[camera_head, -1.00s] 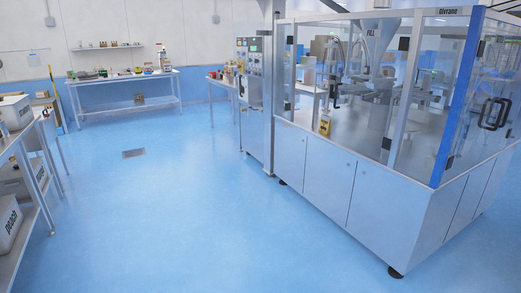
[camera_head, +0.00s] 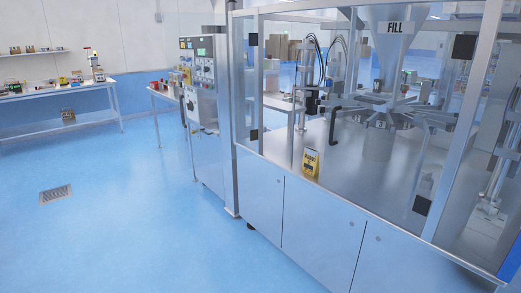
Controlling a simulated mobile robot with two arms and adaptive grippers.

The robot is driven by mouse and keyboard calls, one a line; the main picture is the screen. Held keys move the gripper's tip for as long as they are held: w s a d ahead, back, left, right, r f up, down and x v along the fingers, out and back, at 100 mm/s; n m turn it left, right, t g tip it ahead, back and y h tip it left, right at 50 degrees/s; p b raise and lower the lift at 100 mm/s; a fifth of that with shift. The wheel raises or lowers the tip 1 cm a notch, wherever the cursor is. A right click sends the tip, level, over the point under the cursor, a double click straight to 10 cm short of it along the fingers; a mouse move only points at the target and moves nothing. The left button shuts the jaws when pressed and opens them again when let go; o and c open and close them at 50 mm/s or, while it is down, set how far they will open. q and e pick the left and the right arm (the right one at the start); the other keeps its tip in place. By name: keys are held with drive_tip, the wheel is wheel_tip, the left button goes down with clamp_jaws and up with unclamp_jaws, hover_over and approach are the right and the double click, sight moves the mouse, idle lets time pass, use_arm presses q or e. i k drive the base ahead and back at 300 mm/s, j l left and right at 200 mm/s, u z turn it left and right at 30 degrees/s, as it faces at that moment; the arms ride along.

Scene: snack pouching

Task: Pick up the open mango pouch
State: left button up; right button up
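A yellow pouch (camera_head: 310,161) stands upright on the grey deck inside the glass-walled filling machine, close behind its front panel. It has a dark label or print that is too small to read, so I cannot tell whether it is the mango pouch or whether its top is open. Neither of my grippers shows in the head view.
The filling machine (camera_head: 262,204) has clear panels in metal frames above grey cabinets. A control cabinet (camera_head: 204,110) stands at its left end. A bench with small items (camera_head: 60,115) is along the far wall. The blue floor (camera_head: 120,220) is clear, with a drain (camera_head: 55,194).

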sight(310, 161)
drive_tip(key=i+u, duration=0.2)
drive_tip(key=i, duration=0.75)
drive_tip(key=i+u, duration=0.2)
drive_tip(key=i, duration=0.7)
